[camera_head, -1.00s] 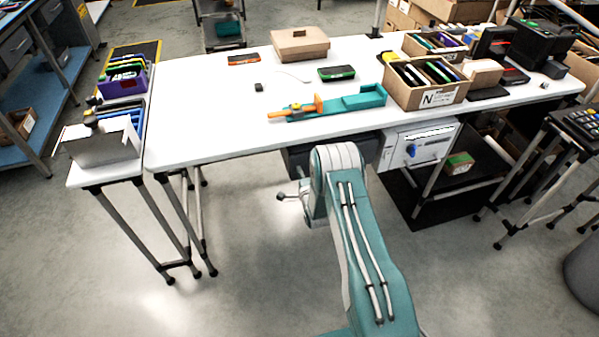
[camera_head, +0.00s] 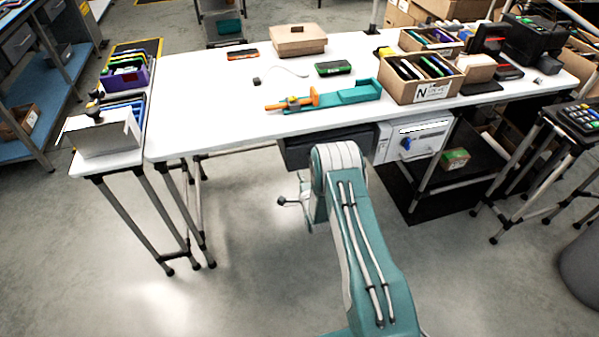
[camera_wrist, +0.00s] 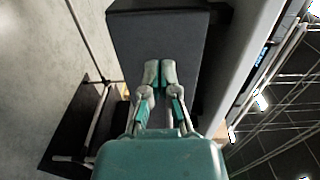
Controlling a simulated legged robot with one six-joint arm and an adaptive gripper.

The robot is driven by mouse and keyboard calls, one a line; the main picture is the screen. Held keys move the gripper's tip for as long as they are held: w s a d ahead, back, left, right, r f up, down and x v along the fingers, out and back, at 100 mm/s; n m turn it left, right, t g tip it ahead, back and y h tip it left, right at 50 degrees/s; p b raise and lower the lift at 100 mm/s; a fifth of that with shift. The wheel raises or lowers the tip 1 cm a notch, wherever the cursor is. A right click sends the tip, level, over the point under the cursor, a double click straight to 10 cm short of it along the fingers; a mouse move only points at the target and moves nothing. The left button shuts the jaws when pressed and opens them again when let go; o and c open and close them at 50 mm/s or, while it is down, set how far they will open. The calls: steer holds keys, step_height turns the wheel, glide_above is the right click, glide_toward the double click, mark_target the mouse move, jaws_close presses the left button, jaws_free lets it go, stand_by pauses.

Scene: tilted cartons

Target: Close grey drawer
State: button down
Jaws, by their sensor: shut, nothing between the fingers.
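The dark grey drawer (camera_head: 297,153) is under the front edge of the white table, just left of the white drawer unit. Part of it is hidden behind my arm in the head view. In the wrist view its dark grey face (camera_wrist: 150,35) fills the upper middle. My gripper (camera_wrist: 160,68) is shut and empty, with its fingertips over the lower part of that face. I cannot tell whether the fingertips touch it. The head view does not show the fingers clearly behind my arm.
The white table (camera_head: 220,120) is above the drawer. A white drawer unit with a blue handle (camera_head: 405,143) is to its right, beside a dark lower shelf holding a green-and-brown box (camera_head: 454,159). A metal-legged side table stands left. The floor in front is clear.

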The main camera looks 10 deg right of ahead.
steer(key=s, duration=0.8)
steer(key=w+r+n+g, duration=0.1)
steer(key=w+r+n, duration=0.1)
steer(key=r, duration=0.5)
steer(key=w+r+n+g, duration=0.2)
steer(key=w+r, duration=0.1)
steer(key=r, duration=0.4)
steer(key=s+r+n+g, duration=0.3)
steer(key=s+r+n, duration=0.25)
steer(key=r, duration=0.85)
steer(key=s+a+r+n+g, duration=0.1)
steer(key=s+r, duration=0.3)
steer(key=s, duration=0.7)
steer(key=s+a+r+n+g, duration=0.1)
steer(key=s+r+n+g, duration=0.2)
steer(key=s, duration=0.8)
steer(key=s+a+r+n+g, duration=0.1)
steer(key=s+r+n, duration=0.3)
steer(key=s, duration=0.7)
steer(key=shift+s+r+g+h, duration=0.3)
steer(key=shift+s+g, duration=0.1)
steer(key=shift+g, duration=0.3)
